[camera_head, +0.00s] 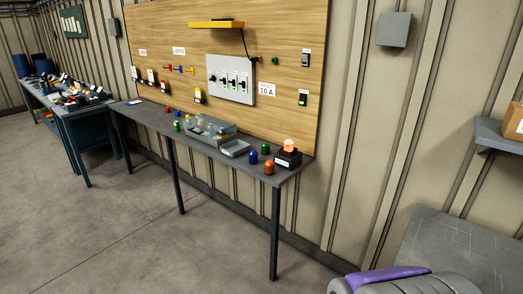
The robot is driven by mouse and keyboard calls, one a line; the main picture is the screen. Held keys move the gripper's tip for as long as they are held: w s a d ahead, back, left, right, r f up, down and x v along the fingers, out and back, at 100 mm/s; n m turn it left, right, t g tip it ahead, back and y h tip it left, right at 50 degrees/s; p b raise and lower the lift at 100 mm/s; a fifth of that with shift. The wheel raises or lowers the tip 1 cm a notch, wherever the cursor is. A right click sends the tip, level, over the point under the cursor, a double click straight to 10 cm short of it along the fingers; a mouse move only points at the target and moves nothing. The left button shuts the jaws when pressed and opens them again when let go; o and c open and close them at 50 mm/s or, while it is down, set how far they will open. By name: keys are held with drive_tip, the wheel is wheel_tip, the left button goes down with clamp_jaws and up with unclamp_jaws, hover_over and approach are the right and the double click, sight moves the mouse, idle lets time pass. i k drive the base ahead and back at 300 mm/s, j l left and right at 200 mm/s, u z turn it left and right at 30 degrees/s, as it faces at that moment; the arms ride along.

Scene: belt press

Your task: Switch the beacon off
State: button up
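The beacon (288,154) stands near the right end of the narrow grey bench. It has an orange dome that looks lit, on a black base with a white label. On the wooden board above, to the right, is a small dark switch box (303,98) with a greenish part. Further left on the board is a grey panel (230,80) with several black levers; their exact positions are too small to tell. I cannot tell which control belongs to the beacon. My gripper is not visible.
Loose domes in blue (252,157), green (265,149) and orange (269,167) stand close to the beacon. A clear tray (208,130) lies left of them on the bench (145,112). A grey table (455,250) is at the lower right. The floor before the bench is clear.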

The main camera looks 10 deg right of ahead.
sight(302, 98)
drive_tip(key=i+j+u, duration=0.1)
drive_tip(key=i, duration=1.15)
drive_tip(key=i+j, duration=0.15)
drive_tip(key=i, duration=1.1)
drive_tip(key=j+u, duration=0.05)
